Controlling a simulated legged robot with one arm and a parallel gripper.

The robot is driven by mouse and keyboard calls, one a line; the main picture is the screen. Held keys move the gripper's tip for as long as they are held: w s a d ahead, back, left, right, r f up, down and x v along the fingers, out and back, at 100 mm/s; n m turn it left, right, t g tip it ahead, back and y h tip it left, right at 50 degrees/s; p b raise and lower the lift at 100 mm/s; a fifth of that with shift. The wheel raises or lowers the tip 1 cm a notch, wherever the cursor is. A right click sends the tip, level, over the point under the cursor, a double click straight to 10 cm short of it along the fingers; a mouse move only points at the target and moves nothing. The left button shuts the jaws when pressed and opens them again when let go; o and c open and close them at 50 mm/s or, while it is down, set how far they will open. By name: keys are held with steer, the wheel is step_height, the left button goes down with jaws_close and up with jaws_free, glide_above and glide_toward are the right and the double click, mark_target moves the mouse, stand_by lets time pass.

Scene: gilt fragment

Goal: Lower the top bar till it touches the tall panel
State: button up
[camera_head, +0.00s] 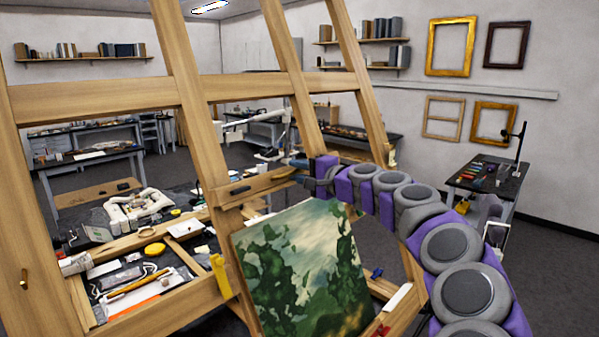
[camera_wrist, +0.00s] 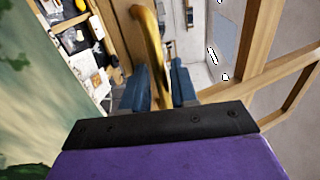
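The tall panel (camera_head: 305,270) is a green landscape painting leaning on the wooden easel, low in the head view. Part of it shows at the left of the wrist view (camera_wrist: 35,80). The top bar (camera_head: 262,187) is a short wooden crosspiece above the panel's upper edge, with a visible gap between them. My gripper (camera_head: 300,168) is at the bar's right end in the head view. In the wrist view its blue fingers (camera_wrist: 162,88) lie on both sides of a curved brass handle (camera_wrist: 150,35), which fills the gap between them. The handle's lower end is hidden.
The easel's uprights (camera_head: 185,90) and crossbar (camera_head: 95,98) surround the work area. A tray (camera_head: 150,315) of tools lies left of the panel. A side table (camera_head: 490,180) stands at right. Open floor (camera_head: 555,270) lies at far right.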

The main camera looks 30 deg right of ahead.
jaws_close()
stand_by(0.3)
step_height(320, 180, down, 6)
steer(key=s+b, duration=0.2)
steer(key=b, duration=0.2)
steer(key=shift+s+d+f, duration=0.15)
steer(key=shift+s+d, duration=0.1)
steer(key=shift+d, duration=0.2)
steer(key=shift+o, duration=0.4)
jaws_free()
steer(key=b+v, duration=0.1)
steer(key=v, duration=1.6)
steer(key=shift+d, duration=0.2)
steer(key=shift+s, duration=0.1)
